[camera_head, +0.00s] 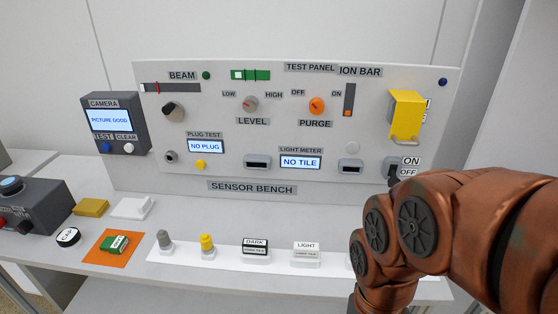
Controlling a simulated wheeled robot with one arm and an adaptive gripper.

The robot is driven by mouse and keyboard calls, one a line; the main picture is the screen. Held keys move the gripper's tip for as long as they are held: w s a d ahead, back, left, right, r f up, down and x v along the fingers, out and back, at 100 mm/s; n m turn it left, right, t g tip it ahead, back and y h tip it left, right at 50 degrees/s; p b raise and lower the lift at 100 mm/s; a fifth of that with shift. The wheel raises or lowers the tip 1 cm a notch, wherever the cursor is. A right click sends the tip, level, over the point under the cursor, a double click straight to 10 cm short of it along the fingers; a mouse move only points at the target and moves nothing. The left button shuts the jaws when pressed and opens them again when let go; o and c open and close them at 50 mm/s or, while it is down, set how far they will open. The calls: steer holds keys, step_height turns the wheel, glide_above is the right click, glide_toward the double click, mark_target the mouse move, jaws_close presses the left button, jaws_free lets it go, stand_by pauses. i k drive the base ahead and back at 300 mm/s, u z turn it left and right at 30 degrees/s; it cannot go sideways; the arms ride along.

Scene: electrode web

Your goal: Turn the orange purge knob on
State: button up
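The orange purge knob (316,106) is on the upper middle-right of the grey test panel (225,122), above the PURGE label. OFF is printed at its upper left and ON at its upper right. The knob is too small here to tell surely which way its pointer faces. Nothing touches it. My copper-coloured arm fills the lower right of the head view, in front of the bench and to the right of the knob. My gripper does not show.
A grey level knob (250,104) is left of the purge knob, and a yellow cover with a handle (405,115) is to its right. A dark ON/OFF switch (393,174) is near my arm. Several small pieces stand along the bench front. The space before the purge knob looks clear.

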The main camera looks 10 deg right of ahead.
mark_target(316, 106)
steer(key=k, duration=1.3)
steer(key=u, duration=0.8)
steer(key=i, duration=1.25)
steer(key=z, duration=0.5)
